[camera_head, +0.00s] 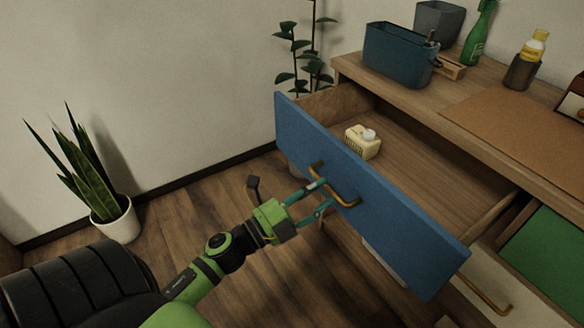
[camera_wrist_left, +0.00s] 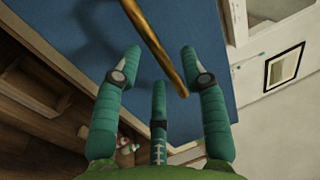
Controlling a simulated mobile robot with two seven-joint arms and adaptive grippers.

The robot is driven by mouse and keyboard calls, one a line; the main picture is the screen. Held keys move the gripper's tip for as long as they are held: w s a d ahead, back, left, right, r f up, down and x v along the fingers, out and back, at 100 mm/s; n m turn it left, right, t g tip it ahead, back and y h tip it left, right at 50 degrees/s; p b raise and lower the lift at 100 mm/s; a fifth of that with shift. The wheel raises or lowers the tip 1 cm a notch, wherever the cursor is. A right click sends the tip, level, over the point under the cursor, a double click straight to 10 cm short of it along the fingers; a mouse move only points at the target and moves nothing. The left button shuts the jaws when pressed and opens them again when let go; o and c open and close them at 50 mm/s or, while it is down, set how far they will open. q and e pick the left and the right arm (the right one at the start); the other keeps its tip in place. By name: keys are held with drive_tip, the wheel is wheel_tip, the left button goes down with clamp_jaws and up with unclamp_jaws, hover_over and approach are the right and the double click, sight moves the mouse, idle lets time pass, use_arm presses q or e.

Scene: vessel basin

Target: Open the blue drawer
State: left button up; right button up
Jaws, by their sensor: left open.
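The blue drawer (camera_head: 375,200) stands pulled out from the wooden dresser in the head view, with its inside showing. A small cream box-like object (camera_head: 362,143) sits inside it. A brass handle (camera_head: 334,186) is on the blue front. My left gripper (camera_head: 322,195) is at the handle, fingers apart. In the left wrist view, the gripper's teal fingers (camera_wrist_left: 160,75) are spread, with the handle (camera_wrist_left: 155,45) passing between and beyond them in front of the blue panel (camera_wrist_left: 75,30). I cannot tell if a finger touches the handle. My right gripper is not in view.
The dresser top (camera_head: 465,95) holds a blue bin (camera_head: 398,55), a green bottle (camera_head: 479,35) and a yellow-capped bottle (camera_head: 534,46). A green drawer front (camera_head: 550,255) is at the right. A potted plant (camera_head: 115,220) stands at the left. Wooden floor is open between.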

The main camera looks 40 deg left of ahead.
use_arm(q)
drive_tip(key=v, duration=0.9)
drive_tip(key=shift+r, duration=0.1)
